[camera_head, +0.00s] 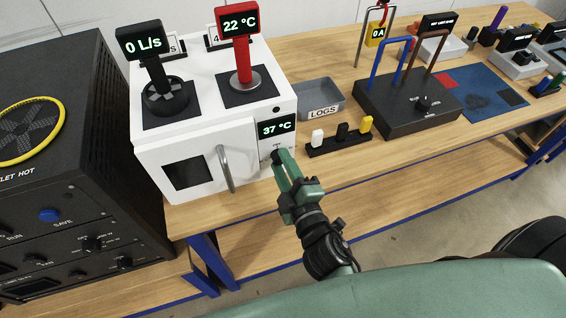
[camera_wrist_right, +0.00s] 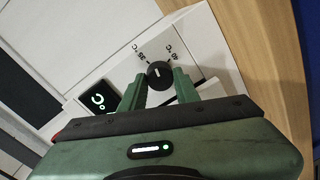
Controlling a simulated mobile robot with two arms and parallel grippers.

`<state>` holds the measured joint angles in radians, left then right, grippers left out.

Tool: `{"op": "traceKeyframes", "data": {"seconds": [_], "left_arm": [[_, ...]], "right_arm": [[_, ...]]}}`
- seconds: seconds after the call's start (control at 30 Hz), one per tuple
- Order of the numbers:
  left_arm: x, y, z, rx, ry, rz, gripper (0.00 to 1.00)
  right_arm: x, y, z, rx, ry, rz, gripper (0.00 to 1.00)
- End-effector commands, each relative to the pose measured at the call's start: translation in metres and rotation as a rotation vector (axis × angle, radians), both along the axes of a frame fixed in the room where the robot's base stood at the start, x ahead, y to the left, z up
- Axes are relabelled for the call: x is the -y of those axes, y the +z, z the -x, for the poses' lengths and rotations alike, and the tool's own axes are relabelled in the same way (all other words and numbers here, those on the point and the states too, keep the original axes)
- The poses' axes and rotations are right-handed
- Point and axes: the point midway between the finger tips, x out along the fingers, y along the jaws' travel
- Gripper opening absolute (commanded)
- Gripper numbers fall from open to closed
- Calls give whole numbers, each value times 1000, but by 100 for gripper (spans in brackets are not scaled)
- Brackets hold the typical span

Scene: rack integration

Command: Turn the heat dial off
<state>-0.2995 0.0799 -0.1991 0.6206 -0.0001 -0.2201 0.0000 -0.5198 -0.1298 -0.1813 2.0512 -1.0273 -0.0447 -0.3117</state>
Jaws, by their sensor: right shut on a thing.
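The white oven-like box (camera_head: 190,145) stands on the wooden bench, with a door, a curved handle and a small display (camera_head: 276,127) reading 37 °C. Below that display is the heat dial, mostly hidden by my gripper in the head view. In the right wrist view the black round dial (camera_wrist_right: 159,75) has a white pointer line and °C marks around it. My right gripper (camera_head: 281,158) is at the box's front, its green fingers (camera_wrist_right: 160,88) on both sides of the dial, shut on it. My left gripper is not in view.
A black cabinet (camera_head: 70,110) stands left of the box. A grey LOGS tray (camera_head: 318,97), a strip with white, black and yellow pieces (camera_head: 340,142) and a dark box with wire loops (camera_head: 408,112) sit to the right. The bench front edge is below my gripper.

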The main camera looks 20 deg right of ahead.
Motion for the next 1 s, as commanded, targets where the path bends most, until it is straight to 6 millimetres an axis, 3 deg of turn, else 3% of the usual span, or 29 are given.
{"op": "traceKeyframes", "data": {"seconds": [1.0], "left_arm": [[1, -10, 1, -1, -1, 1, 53]], "right_arm": [[-2, -2, 0, 34, 2, 968, 0]]}}
